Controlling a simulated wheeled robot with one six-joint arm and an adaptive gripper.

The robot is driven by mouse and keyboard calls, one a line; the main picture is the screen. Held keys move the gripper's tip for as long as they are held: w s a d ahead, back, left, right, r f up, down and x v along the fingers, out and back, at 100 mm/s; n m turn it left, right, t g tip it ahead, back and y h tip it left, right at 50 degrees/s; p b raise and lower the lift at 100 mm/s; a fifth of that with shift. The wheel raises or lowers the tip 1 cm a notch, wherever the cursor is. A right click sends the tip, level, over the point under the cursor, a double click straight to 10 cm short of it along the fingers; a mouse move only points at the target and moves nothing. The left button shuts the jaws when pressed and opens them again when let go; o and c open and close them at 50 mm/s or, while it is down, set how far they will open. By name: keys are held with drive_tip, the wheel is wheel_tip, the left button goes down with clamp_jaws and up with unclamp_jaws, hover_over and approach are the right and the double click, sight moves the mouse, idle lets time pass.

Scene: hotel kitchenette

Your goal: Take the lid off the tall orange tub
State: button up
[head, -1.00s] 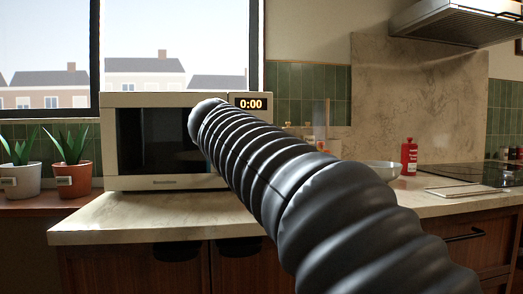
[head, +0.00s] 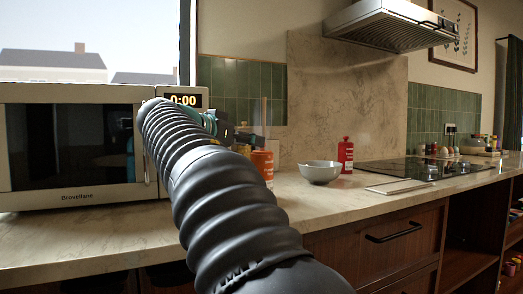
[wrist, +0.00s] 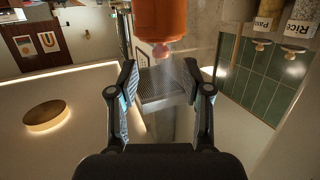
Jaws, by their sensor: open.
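The tall orange tub (head: 262,165) stands on the counter just right of my arm in the head view, with a pale label and its left side hidden. In the wrist view, which is upside down, an orange body I take for the tub (wrist: 160,16) enters from the top edge. In the head view, my arm mostly hides the gripper.
A microwave (head: 75,150) stands left of my arm. A range hood (head: 390,28) hangs above. Jars labelled Rice (wrist: 300,22) and Pasta (wrist: 267,16) show in the wrist view.

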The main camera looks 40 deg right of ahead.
drive_tip(key=shift+f+p+x, duration=0.2)
drive_tip(key=shift+p+x, duration=0.1)
drive_tip(key=shift+x, duration=2.5)
drive_tip(key=shift+w, duration=0.1)
drive_tip(key=c, duration=0.9)
